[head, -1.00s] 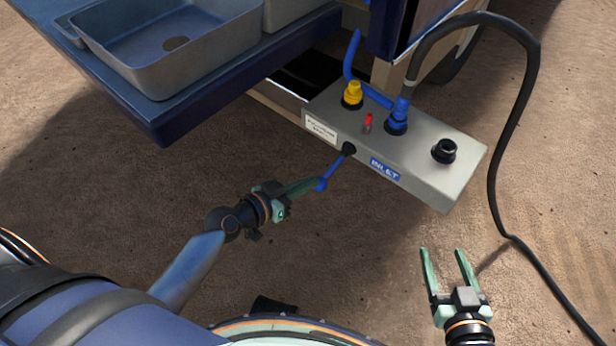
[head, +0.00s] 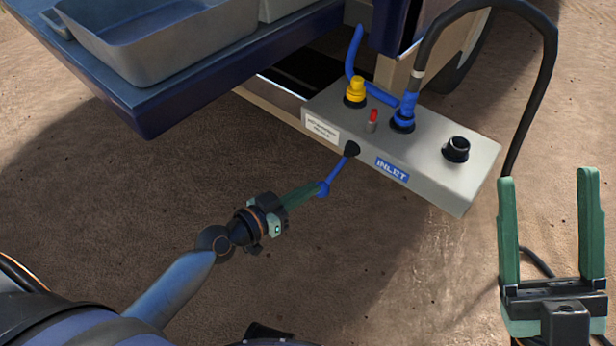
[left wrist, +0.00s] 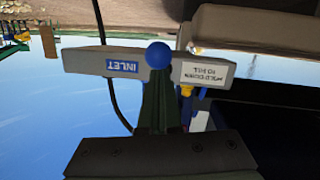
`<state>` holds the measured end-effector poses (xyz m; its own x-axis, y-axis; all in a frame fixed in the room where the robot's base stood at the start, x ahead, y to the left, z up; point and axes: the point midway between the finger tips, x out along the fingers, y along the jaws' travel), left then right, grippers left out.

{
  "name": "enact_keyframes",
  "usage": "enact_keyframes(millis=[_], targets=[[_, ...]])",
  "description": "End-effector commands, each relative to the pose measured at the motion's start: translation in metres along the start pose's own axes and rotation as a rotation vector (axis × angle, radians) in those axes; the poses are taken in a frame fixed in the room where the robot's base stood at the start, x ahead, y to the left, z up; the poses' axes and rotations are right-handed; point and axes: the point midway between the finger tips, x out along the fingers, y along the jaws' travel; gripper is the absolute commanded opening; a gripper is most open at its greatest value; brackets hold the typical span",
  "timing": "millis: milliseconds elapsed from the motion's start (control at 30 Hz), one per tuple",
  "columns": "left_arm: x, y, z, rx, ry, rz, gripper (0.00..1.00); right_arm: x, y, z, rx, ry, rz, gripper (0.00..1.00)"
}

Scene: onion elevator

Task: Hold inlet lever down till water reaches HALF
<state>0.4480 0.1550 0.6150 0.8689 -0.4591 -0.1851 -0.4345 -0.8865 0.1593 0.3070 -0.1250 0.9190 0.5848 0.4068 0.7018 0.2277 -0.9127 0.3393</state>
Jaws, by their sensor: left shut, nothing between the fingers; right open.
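The blue inlet lever (head: 336,174) sticks out from the front of a grey valve box (head: 432,157) marked INLET, and slants down toward the left to a round blue knob. My left gripper (head: 318,189) is shut with its fingertips at the knob; nothing is between the fingers. In the left wrist view the blue knob (left wrist: 159,55) sits right at the tips of the shut fingers, and the box appears upside down behind it. My right gripper (head: 548,180) is open and empty, to the right of the box. No water level or HALF mark is in view.
A black hose (head: 540,80) loops from the blue fitting (head: 403,120) on the box down to the ground. A yellow fitting (head: 355,92) and a small red-topped part (head: 372,120) stand on top. A dark blue counter with a grey basin (head: 160,45) overhangs at upper left.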

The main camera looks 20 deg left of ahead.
Motion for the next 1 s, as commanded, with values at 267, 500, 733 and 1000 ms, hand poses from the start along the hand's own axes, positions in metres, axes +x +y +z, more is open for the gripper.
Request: enact_keyframes(millis=[267,500,733,1000], targets=[[0.003,-0.001,0.013,0.008,0.039,0.01,0.0,-0.016,-0.009,0.016,0.033,-0.005,0.0,0.69],[0.006,-0.002,0.018,0.009,0.065,0.012,0.0,-0.026,-0.015,0.026,0.061,-0.011,0.004,0.69],[0.008,-0.003,0.024,0.008,0.063,0.012,0.0,-0.033,-0.021,0.034,0.078,-0.021,-0.008,0.69],[0.01,-0.004,0.028,0.008,0.061,0.011,0.0,-0.037,-0.025,0.038,0.073,-0.022,-0.015,0.69]])
